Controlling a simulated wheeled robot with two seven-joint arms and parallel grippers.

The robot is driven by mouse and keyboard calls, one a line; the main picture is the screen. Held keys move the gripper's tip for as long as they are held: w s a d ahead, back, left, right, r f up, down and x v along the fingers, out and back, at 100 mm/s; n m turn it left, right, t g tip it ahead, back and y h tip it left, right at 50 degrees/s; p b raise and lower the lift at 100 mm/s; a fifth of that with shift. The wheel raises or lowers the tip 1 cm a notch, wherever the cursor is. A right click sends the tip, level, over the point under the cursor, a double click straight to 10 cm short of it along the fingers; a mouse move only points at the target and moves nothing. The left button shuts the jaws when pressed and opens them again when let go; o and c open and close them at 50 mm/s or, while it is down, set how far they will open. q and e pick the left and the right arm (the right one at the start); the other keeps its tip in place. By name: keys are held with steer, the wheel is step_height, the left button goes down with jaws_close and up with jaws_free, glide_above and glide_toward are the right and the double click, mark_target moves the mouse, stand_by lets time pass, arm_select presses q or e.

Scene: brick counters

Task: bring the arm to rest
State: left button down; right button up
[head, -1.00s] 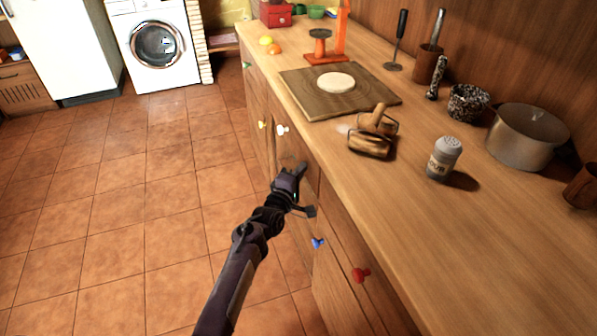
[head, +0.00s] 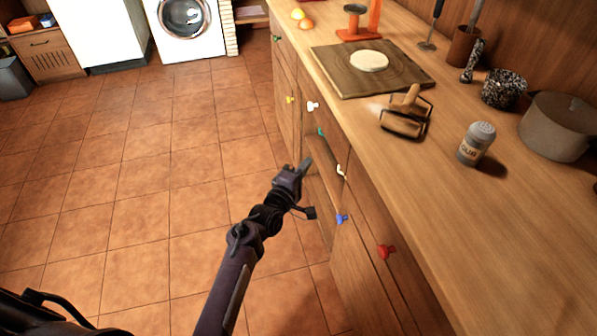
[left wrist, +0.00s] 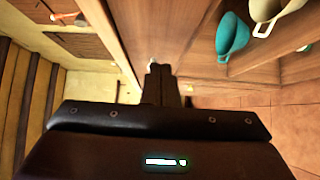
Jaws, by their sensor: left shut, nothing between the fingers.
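My left arm comes up from the bottom of the head view. Its gripper (head: 303,168) is shut and empty, in front of the wooden counter's drawer fronts and below the worktop. In the left wrist view the closed fingers (left wrist: 159,82) point along a wooden panel, with nothing between them. A teal cup-like thing (left wrist: 232,36) and a cream one (left wrist: 272,12) are to the right of the fingers in that view, apart from them. My right gripper is not in view.
The counter front has a blue knob (head: 341,218) and a red knob (head: 386,252) near my arm. On the worktop are a board (head: 330,72) with pale dough, a roller (head: 405,118) and a shaker (head: 476,143). Tiled floor (head: 130,190) to the left is clear.

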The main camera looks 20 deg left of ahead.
arm_select(q)
steer(key=s+f+m+g+y+p, duration=0.1)
steer(key=s+f+m+g, duration=0.4)
steer(key=s+f, duration=0.9)
steer(key=s+f+m+g+p, duration=0.2)
steer(key=s+f+m+g, duration=0.3)
steer(key=s+f, duration=0.9)
steer(key=s+a+f+m+g+y, duration=0.1)
steer(key=s+f, duration=0.3)
steer(key=s, duration=0.4)
steer(key=s+a+f+m+g+y+p, duration=0.1)
steer(key=s+a+f+m+g, duration=0.2)
steer(key=s, duration=0.6)
steer(key=s+a+f+m+g+y, duration=0.1)
steer(key=s+a+f+m+g, duration=0.1)
steer(key=s+f, duration=0.4)
steer(key=shift+s+a+m+g, duration=0.3)
steer(key=shift+s+a+m, duration=0.6)
steer(key=shift+s+a, duration=0.3)
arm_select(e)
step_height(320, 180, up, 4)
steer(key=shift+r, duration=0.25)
arm_select(q)
steer(key=shift+d, duration=0.15)
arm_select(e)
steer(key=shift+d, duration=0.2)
